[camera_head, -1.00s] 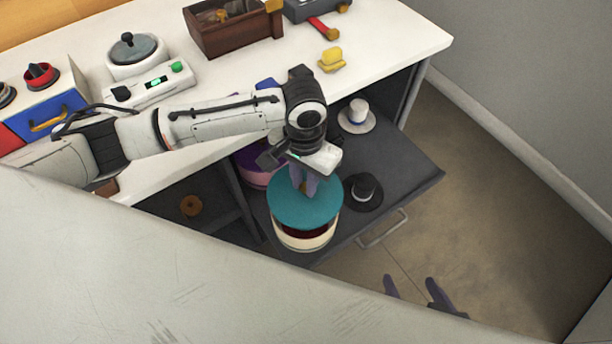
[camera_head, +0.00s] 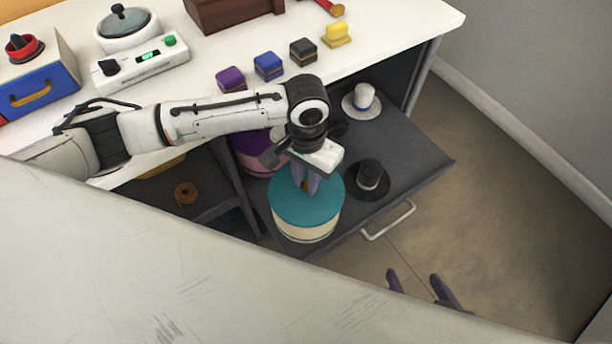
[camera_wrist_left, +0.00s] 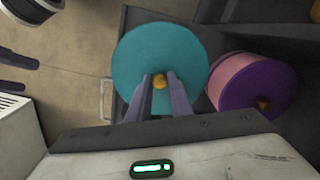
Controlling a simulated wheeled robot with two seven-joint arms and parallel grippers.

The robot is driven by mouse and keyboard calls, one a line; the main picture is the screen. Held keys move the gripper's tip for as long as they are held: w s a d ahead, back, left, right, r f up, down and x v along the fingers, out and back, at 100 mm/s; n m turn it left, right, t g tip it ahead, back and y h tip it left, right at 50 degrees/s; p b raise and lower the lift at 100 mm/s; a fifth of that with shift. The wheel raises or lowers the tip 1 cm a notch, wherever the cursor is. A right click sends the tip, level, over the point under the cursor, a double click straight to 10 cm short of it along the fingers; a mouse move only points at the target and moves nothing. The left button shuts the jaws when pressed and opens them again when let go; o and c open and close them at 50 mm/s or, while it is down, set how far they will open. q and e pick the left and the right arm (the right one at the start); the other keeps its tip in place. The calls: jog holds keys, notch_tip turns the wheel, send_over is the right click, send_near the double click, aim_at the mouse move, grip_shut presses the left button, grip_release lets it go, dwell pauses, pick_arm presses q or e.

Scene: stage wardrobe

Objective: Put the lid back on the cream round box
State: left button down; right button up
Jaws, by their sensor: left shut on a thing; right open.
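The cream round box (camera_head: 306,233) stands on the dark pulled-out drawer in the head view. The teal lid (camera_head: 300,212) sits over its top and looks level, with no dark gap visible between lid and wall from this side. My left gripper (camera_head: 306,190) points down at the lid's middle. In the left wrist view, its fingers (camera_wrist_left: 160,80) are shut on the lid's small golden knob (camera_wrist_left: 160,82), and the teal lid (camera_wrist_left: 140,55) hides the box below. My right gripper (camera_head: 420,288) is open and empty at the lower right, above the floor.
A purple and pink round box (camera_head: 256,160) stands behind the cream box. A black hat (camera_head: 370,178) and a white hat (camera_head: 362,102) lie on the drawer (camera_head: 415,160) to the right. Several small coloured blocks stand on the white counter (camera_head: 390,30).

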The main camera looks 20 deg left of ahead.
dwell(0.4)
pick_arm(q)
jog(key=shift+p, duration=0.55)
jog(key=shift+p, duration=0.85)
dwell(0.5)
jog(key=shift+f+p, duration=0.15)
jog(key=shift+p, duration=0.45)
dwell(0.9)
jog(key=shift+p, duration=0.6)
dwell(0.4)
jog(key=c, duration=1)
grip_release()
